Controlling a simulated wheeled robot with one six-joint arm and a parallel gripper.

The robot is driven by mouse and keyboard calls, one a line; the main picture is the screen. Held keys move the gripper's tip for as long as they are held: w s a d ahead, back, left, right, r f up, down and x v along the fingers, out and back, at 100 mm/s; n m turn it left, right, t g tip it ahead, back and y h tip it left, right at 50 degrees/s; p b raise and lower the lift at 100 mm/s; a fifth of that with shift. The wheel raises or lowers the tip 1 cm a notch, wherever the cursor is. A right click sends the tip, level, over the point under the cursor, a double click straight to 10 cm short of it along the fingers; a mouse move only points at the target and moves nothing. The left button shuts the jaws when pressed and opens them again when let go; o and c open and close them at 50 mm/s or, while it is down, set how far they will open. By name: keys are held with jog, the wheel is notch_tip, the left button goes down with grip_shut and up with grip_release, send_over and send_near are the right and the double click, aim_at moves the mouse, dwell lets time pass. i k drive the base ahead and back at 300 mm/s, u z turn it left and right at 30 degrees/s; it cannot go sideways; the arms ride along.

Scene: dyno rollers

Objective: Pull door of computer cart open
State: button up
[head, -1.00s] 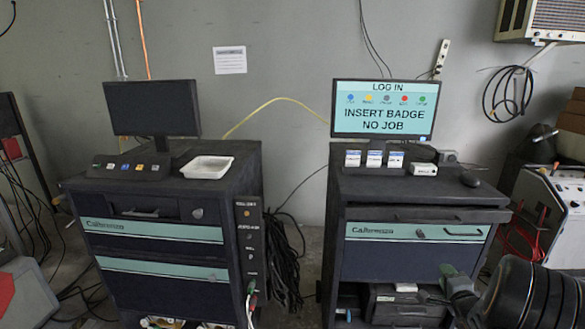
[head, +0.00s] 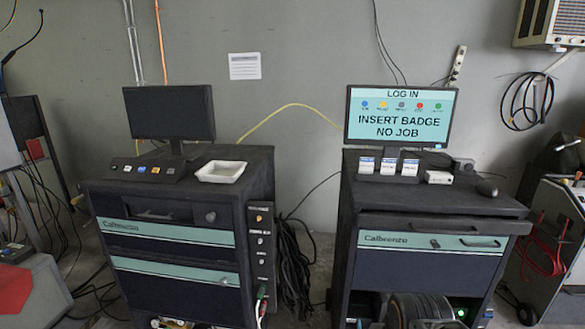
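The right cart (head: 345,225) is dark with a teal-striped front panel (head: 425,265), which sits flush and looks shut. The panel has a small dark latch (head: 435,243) and a black bar handle (head: 479,243). A lit monitor (head: 398,118) stands on top. The left cart (head: 95,190) has a dark monitor (head: 169,113) and two teal-striped fronts, both looking shut. I cannot tell which cart the task means. A ribbed dark part of my arm shows at the bottom, before the right cart's open lower bay. My gripper's fingers are not visible.
A narrow gap with hanging black cables (head: 293,260) separates the carts. A white tray (head: 221,171) sits on the left cart. A grey machine (head: 545,245) stands close on the right. Cables lie on the floor at left.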

aim_at(396, 258)
jog(key=k, duration=1.1)
jog(key=z, duration=0.85)
jog(key=i, duration=1.45)
jog(key=u, duration=0.4)
